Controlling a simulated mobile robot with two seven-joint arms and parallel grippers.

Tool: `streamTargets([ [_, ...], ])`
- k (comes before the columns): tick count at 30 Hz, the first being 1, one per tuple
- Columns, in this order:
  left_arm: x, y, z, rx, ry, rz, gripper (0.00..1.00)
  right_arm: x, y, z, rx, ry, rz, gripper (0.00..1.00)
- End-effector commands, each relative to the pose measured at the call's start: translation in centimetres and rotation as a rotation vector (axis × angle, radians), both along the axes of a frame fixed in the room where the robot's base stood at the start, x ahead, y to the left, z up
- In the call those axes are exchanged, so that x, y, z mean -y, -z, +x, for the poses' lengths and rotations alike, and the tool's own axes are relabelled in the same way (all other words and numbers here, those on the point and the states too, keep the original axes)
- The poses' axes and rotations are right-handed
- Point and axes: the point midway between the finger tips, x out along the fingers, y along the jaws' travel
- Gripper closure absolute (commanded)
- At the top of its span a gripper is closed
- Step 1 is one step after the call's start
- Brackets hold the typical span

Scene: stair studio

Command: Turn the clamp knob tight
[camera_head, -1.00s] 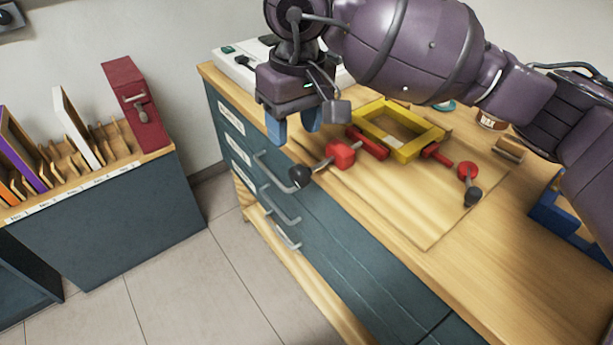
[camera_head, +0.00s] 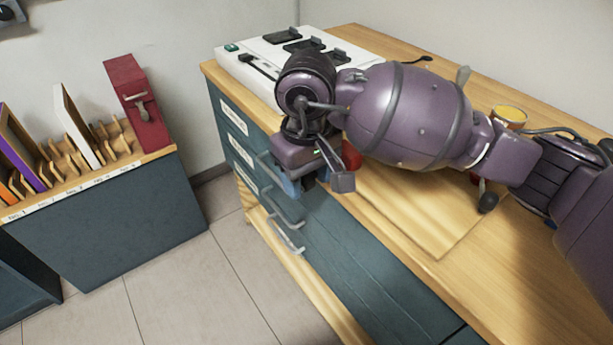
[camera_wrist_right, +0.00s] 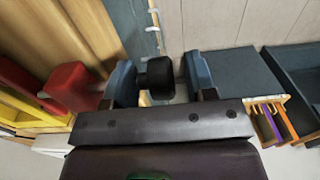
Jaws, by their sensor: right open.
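The clamp's black knob (camera_wrist_right: 160,76) shows in the right wrist view, between the two blue-grey fingers of my right gripper (camera_wrist_right: 158,90). The fingers are spread, and the knob looks nearer the left finger; I cannot tell whether it touches. The red clamp block (camera_wrist_right: 72,86) is left of the fingers, next to a yellow frame (camera_wrist_right: 18,112). In the head view my right gripper (camera_head: 300,185) points down at the counter's front edge. Only a bit of the red clamp (camera_head: 352,153) shows there; my arm hides the knob and frame. My left gripper is not in view.
A wooden board (camera_head: 425,215) lies on the counter under my arm. A white device (camera_head: 285,55) stands at the back left, and a yellow-topped tin (camera_head: 508,117) at the right. Drawer handles (camera_head: 285,205) stick out below the gripper. A low rack (camera_head: 100,140) stands left.

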Motion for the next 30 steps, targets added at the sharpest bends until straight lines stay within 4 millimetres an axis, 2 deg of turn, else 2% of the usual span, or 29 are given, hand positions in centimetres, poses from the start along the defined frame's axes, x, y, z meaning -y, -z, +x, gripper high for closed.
streamTargets([
  [11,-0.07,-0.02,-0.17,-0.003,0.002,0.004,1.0,-0.03,0.3,-0.01,0.002,0.0,0.001,0.5],
  [18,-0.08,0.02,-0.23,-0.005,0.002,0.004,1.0,-0.09,0.32,-0.08,0.0,-0.002,0.002,0.87],
  [30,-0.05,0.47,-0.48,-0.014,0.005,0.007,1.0,-0.21,0.56,-0.27,0.051,-0.006,0.047,0.87],
])
